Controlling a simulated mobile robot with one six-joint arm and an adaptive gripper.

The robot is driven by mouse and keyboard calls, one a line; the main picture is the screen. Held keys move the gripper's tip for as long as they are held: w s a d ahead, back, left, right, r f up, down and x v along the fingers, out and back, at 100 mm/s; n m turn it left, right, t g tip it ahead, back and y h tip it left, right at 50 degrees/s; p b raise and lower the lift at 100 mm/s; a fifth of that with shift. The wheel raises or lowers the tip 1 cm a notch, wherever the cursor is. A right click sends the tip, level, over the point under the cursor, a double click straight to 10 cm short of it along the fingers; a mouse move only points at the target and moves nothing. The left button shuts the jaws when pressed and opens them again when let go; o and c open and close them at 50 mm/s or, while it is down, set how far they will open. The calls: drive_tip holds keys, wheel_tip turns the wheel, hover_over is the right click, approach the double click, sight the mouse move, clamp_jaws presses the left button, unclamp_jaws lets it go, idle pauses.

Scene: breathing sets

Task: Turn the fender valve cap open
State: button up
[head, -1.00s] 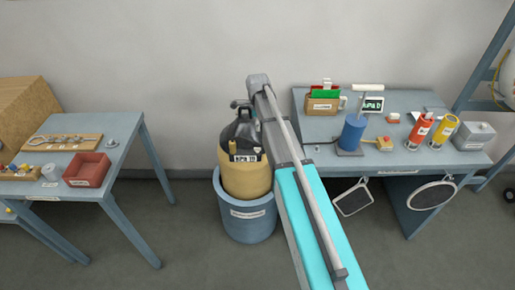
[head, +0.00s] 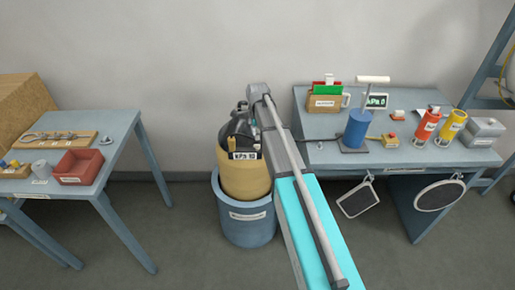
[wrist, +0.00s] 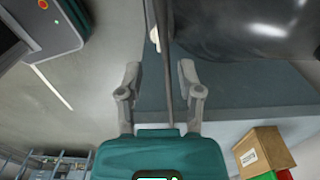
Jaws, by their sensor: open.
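A tan, rounded body with a dark top, which looks like the fender (head: 245,180), stands upright in a blue tub (head: 246,226) in the head view. A label sits on its front near the dark top. I cannot make out the valve cap now. My arm's links cover the right side of the fender and the end of my arm is over its dark top. In the wrist view my gripper (wrist: 157,85) is open, its two grey fingers well apart. A thin grey upright strip shows between them; I cannot tell what it is. A large dark smooth surface fills the upper right.
A bench at the right holds a blue cylinder (head: 356,128), a red bottle (head: 426,125), a yellow bottle (head: 450,127) and a grey box (head: 482,132). A table at the left holds a red tray (head: 79,167). Floor shows between the tub and the left table.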

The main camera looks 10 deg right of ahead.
sight(258, 146)
drive_tip(key=shift+f+b, duration=2.9)
drive_tip(key=shift+f, duration=0.25)
clamp_jaws()
